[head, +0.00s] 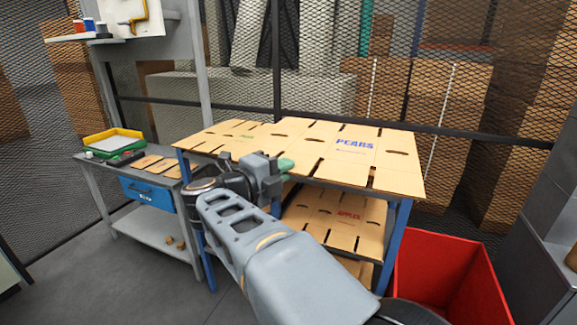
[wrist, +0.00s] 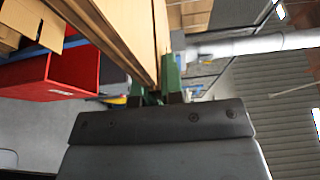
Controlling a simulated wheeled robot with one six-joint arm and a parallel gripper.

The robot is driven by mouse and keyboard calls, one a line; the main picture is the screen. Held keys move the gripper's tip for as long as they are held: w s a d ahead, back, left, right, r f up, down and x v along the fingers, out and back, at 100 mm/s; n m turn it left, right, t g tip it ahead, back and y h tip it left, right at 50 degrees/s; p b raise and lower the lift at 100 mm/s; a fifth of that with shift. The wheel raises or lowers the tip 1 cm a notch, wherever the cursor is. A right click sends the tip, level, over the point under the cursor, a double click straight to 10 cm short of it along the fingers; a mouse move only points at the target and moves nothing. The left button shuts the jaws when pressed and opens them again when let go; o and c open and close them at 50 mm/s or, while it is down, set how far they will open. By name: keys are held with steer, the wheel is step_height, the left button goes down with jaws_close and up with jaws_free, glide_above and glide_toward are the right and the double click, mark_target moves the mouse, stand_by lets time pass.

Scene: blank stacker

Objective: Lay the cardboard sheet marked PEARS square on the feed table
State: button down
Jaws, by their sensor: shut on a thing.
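The cardboard sheet marked PEARS (head: 372,152) lies flat at the right of the blue-legged rack's top level, its blue lettering facing up. My gripper (head: 284,164) is at the front edge of the top level, near this sheet's near-left corner. In the wrist view my gripper (wrist: 158,82) has its green fingers shut on a brown cardboard edge (wrist: 160,35). By its place it appears to be the PEARS sheet; its lettering is hidden there. I cannot tell which surface is the feed table.
A sheet with green print (head: 225,138) lies left of PEARS. A sheet marked APPLES (head: 340,222) is on the level below. A red bin (head: 450,275) stands right of the rack. A workbench (head: 150,235) with a blue drawer stands left. Mesh fencing closes off the back.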

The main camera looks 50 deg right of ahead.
steer(key=s+a+r, duration=0.1)
steer(key=s+a, duration=0.1)
steer(key=a, duration=0.5)
steer(key=shift+s+a+b, duration=0.2)
steer(key=shift+a+b, duration=0.1)
steer(key=shift+w+d+r, duration=0.1)
steer(key=shift+r, duration=0.1)
stand_by(0.6)
